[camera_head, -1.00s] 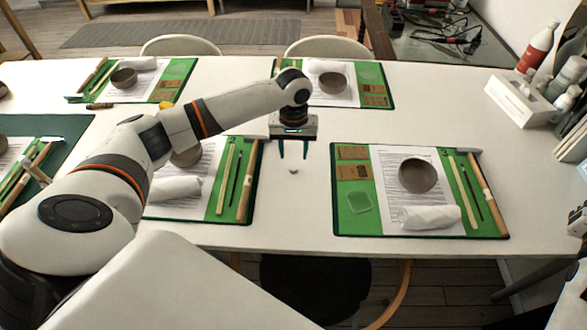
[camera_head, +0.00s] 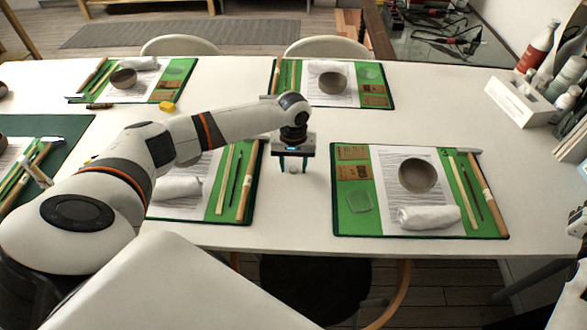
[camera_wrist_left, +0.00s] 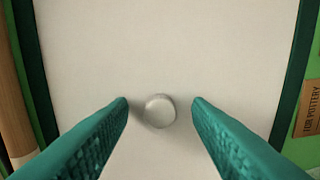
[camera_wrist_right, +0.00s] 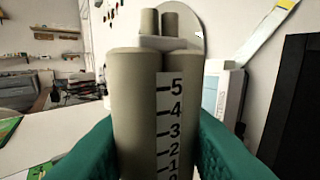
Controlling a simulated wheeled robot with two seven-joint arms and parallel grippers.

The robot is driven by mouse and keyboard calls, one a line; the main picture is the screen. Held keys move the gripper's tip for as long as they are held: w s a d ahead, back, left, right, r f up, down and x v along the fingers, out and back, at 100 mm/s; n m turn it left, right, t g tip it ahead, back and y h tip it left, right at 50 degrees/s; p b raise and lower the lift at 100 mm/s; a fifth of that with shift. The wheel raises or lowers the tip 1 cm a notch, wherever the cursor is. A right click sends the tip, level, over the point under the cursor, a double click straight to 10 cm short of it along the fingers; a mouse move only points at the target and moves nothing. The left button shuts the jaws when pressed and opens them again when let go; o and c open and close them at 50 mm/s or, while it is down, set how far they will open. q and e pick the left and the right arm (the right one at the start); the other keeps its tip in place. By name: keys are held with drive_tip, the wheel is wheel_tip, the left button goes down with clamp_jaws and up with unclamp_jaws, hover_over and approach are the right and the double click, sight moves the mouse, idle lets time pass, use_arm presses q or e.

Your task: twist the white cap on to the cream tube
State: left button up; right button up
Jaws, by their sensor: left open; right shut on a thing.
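The white cap (camera_wrist_left: 160,111), a small round piece, rests on the bare white table. It also shows in the head view (camera_head: 292,172). My left gripper (camera_head: 292,168) points down over it, open, with one teal finger on each side and a gap to the cap. The cream tube (camera_wrist_right: 140,115) fills the right wrist view: a twin-barrelled body with a numbered scale strip and two narrower necks on top, upright in that picture. My right gripper (camera_wrist_right: 157,150) is shut on it, its teal fingers on both sides.
Green mats flank the cap: one left (camera_head: 214,215) with sticks and a towel, one right (camera_head: 345,225) with a bowl (camera_head: 417,175). Bare white table (camera_head: 300,215) lies between them. A white box (camera_head: 520,103) and bottles stand at the right.

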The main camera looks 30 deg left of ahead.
sight(293, 168)
use_arm(q)
clamp_jaws()
idle(0.4)
wheel_tip(293, 168, up, 10)
use_arm(e)
drive_tip(key=shift+r, duration=0.2)
idle(0.4)
drive_tip(key=o, duration=0.3)
clamp_jaws()
